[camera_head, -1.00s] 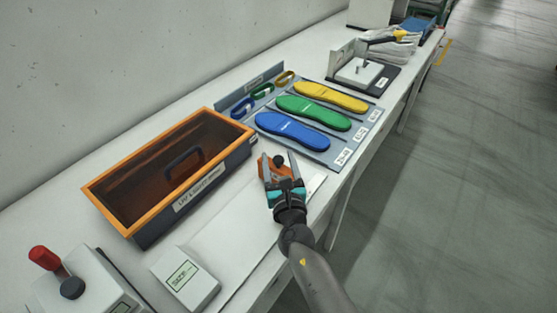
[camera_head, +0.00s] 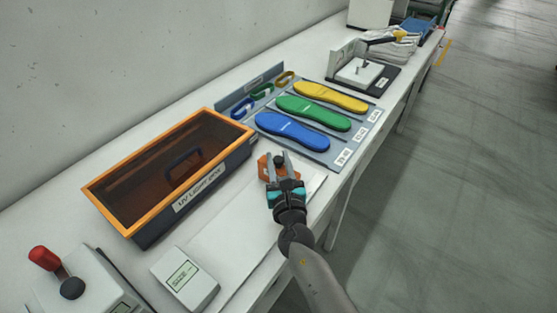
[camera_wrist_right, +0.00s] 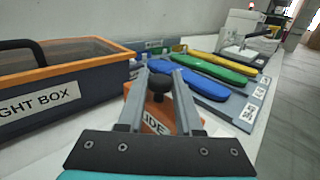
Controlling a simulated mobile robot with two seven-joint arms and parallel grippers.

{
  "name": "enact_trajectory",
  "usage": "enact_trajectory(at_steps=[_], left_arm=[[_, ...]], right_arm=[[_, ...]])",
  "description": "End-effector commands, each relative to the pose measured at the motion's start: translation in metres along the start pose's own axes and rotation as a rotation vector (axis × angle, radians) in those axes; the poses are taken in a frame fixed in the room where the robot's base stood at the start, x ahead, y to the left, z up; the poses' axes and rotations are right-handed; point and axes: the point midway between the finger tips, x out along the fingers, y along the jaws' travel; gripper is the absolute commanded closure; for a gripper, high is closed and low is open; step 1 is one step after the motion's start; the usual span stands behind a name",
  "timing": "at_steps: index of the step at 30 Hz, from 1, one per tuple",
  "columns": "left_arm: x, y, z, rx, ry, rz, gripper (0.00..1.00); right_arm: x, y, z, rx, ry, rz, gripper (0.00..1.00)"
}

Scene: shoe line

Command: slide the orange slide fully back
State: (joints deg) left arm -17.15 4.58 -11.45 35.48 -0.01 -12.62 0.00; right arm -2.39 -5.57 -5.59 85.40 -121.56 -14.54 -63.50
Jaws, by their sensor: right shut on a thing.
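The orange slide (camera_head: 265,168) is a small orange block with a black knob (camera_head: 279,160) on top. It sits on the white plate along the table's front. My right gripper (camera_head: 278,158) is shut on the black knob. In the right wrist view the two grey fingers stand on either side of the knob (camera_wrist_right: 159,85), with the orange slide (camera_wrist_right: 135,110) and part of its label below. My left gripper is not in view.
The orange-rimmed UV light box (camera_head: 146,233) stands left of the gripper. A grey rack with blue (camera_head: 291,131), green (camera_head: 314,112) and yellow insoles lies beyond. Bare white plate (camera_head: 225,240) lies between.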

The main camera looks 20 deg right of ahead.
Motion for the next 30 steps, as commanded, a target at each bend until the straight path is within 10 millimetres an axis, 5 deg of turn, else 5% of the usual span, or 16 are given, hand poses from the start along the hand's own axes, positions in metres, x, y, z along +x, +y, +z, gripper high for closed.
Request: enact_trajectory(at_steps=[24, 30], left_arm=[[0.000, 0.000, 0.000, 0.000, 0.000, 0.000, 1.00], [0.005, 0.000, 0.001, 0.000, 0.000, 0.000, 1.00]], right_arm=[[0.001, -0.001, 0.000, -0.001, 0.000, 0.000, 1.00], [0.025, -0.024, -0.001, -0.005, -0.002, 0.001, 1.00]])
